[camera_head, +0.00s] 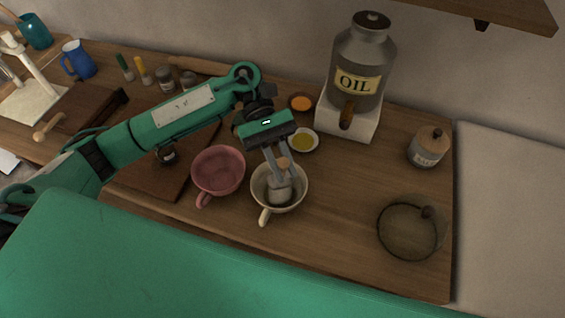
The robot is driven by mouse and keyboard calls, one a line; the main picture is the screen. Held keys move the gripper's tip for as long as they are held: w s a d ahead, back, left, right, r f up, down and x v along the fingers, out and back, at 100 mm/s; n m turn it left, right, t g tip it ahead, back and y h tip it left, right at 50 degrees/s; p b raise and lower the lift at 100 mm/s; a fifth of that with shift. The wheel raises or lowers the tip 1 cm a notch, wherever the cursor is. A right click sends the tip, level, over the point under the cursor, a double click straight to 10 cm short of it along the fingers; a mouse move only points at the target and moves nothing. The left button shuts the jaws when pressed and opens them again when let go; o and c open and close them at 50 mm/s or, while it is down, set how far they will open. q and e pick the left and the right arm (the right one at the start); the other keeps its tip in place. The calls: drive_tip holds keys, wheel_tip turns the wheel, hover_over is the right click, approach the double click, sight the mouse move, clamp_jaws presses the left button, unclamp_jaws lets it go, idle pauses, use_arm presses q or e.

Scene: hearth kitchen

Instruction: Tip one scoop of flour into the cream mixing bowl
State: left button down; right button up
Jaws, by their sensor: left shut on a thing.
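The cream mixing bowl (301,199) stands on the wooden counter, right of a pink bowl, with its handle toward the front. My left gripper (280,168) points down over the cream bowl. Whether flour is in the scoop or in the bowl is not clear. My right gripper is out of view.
The pink bowl (218,168) stands close on the left. Counter between bowl and ring is clear.

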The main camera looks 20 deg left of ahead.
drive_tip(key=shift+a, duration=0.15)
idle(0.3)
